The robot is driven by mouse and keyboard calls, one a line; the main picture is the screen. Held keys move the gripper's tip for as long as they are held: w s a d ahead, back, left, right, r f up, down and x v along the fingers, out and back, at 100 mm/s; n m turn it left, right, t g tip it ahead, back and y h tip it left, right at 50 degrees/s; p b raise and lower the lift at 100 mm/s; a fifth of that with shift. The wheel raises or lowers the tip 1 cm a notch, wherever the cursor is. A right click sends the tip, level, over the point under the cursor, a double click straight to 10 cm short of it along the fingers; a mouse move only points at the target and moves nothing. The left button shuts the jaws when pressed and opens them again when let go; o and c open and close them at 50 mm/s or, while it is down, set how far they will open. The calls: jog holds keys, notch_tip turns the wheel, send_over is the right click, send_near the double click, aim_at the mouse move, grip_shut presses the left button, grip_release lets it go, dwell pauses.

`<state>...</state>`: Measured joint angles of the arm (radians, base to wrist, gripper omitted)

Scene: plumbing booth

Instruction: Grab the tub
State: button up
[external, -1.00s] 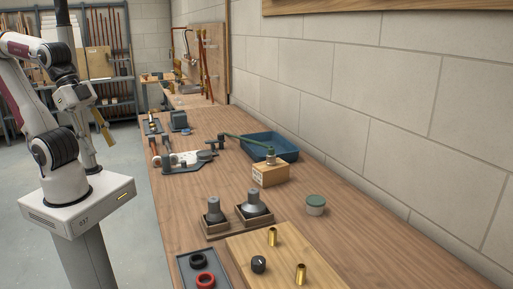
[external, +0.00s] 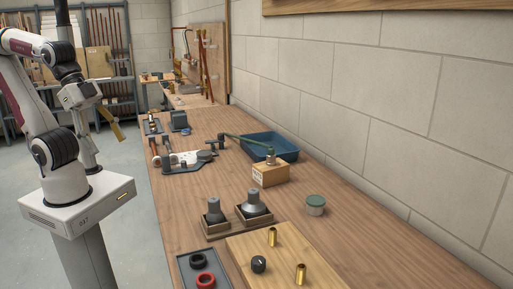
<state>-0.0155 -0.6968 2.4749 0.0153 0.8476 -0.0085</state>
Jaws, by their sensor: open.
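My gripper (external: 115,130) is at the left, over the floor beside the bench's left edge and well apart from the tub. It is open, with nothing visible in it. Its fingers look small and tan from here.
A wooden block with a fitting (external: 270,172) and a blue tray (external: 262,147) stand behind the tub. Two dark-based grey fittings (external: 254,206) stand left of it. A board with brass pieces (external: 285,262) lies in front. Bench right of the tub is clear.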

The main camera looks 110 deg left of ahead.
aim_at(312, 198)
jog(key=w+a+t+y, duration=0.1)
jog(key=w+a, duration=0.3)
jog(key=w, duration=0.6)
jog(key=w+a+f+n+t+y, duration=0.1)
jog(key=w+a, duration=0.4)
jog(key=w, duration=0.5)
jog(key=w+a+t, duration=0.1)
jog(key=w+a, duration=0.3)
jog(key=w, duration=0.6)
jog(key=w+a+f+t, duration=0.1)
jog(key=w+a+f, duration=0.3)
jog(key=w+f, duration=0.1)
jog(key=w+a+f+t, duration=0.1)
jog(key=w+a+f, duration=0.3)
jog(key=w+f, duration=0.2)
jog(key=w+a+f+t, duration=0.2)
jog(key=w+a+f, duration=0.2)
jog(key=w+f, duration=0.1)
jog(key=shift+w+a+f+n, duration=0.15)
jog(key=shift+a+f+n, duration=0.05)
jog(key=shift+f, duration=0.2)
jog(key=shift+w+a+f+n, duration=0.15)
jog(key=shift+f+n, duration=0.05)
jog(key=shift+f, duration=0.2)
jog(key=shift+w+a+f, duration=0.25)
jog(key=shift+a+f, duration=0.05)
jog(key=shift+f, duration=0.35)
jog(key=shift+w, duration=0.1)
jog(key=shift+x, duration=1.15)
